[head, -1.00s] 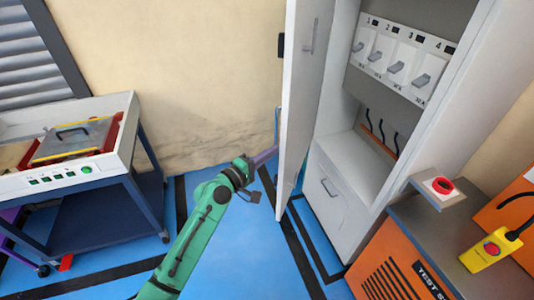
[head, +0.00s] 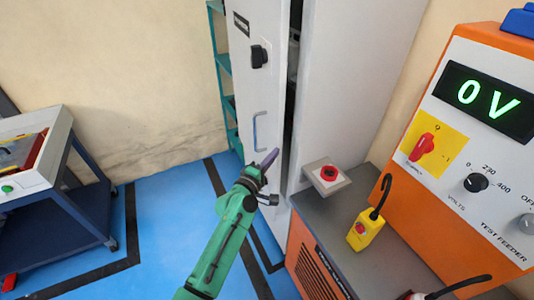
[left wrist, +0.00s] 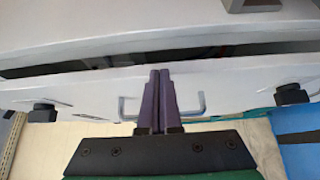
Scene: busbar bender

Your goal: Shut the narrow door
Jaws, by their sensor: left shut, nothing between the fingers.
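The narrow door (head: 247,95) is a tall pale grey panel on the cabinet (head: 352,90). It has a black knob (head: 259,56) and a bar handle (head: 256,130). It stands slightly ajar, with a dark gap along its right edge. My left gripper (head: 269,158), with purple fingers on a green arm, is shut and empty at the door's outer face, below and right of the handle. In the left wrist view the closed fingers (left wrist: 158,100) overlap the door (left wrist: 70,88) in front of its handle (left wrist: 203,102); contact is unclear. My right gripper is out of view.
An orange test feeder (head: 470,130) and a grey bench top (head: 335,220) with a red button (head: 329,173) and yellow pendant (head: 365,230) stand at the right. A blue cart (head: 60,195) stands left. Blue floor between is free.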

